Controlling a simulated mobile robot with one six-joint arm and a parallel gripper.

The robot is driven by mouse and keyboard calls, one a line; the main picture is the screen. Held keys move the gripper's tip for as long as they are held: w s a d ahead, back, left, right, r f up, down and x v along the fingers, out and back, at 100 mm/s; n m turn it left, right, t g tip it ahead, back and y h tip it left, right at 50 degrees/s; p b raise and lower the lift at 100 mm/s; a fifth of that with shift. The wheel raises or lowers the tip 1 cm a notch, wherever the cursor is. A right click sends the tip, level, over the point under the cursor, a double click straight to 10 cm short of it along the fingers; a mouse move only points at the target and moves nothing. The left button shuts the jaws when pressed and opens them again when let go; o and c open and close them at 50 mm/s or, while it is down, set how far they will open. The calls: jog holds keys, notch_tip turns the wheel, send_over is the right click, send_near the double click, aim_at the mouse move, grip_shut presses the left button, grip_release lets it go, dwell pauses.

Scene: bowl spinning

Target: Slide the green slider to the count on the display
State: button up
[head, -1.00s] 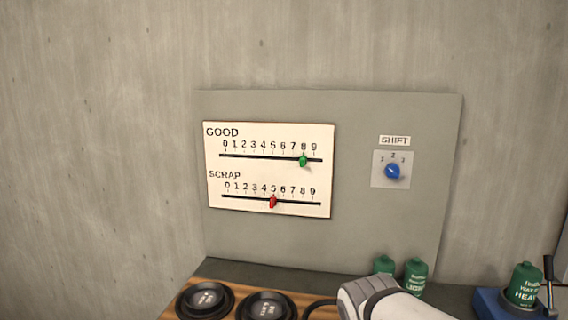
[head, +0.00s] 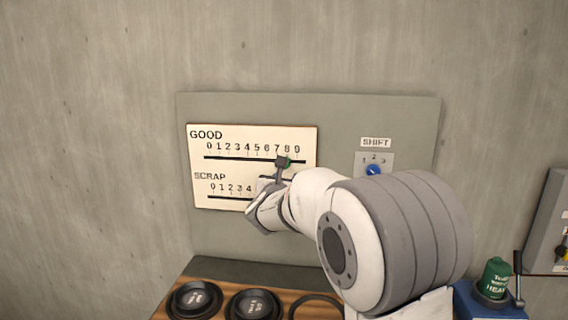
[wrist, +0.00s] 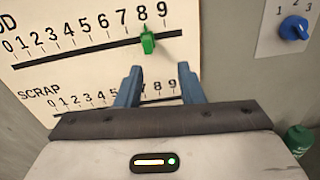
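The green slider (wrist: 148,42) stands on the upper GOOD track of the white scale plate (head: 232,142), at about the 8. In the head view the slider (head: 289,162) is partly hidden by my gripper (head: 281,161). In the wrist view my gripper (wrist: 164,72) is open, its two blue-grey fingers apart with nothing between them. The fingertips point at the board just below the slider and are not around it in the picture. The red slider of the SCRAP row is hidden behind my gripper. No count display is in view.
A blue SHIFT knob (head: 374,170) sits to the right on the grey panel (head: 408,125). Below are black round parts (head: 195,300) on a wooden surface. A green canister (head: 495,279) stands on a blue base at the lower right.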

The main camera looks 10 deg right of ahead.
jog(key=w+d+n+p, duration=0.1)
jog(key=w+p, duration=0.2)
jog(key=w, duration=0.5)
jog(key=shift+w+r, duration=0.15)
jog(key=shift+w, duration=0.05)
jog(key=shift+d, duration=0.1)
jog(key=shift+c, duration=0.5)
grip_shut()
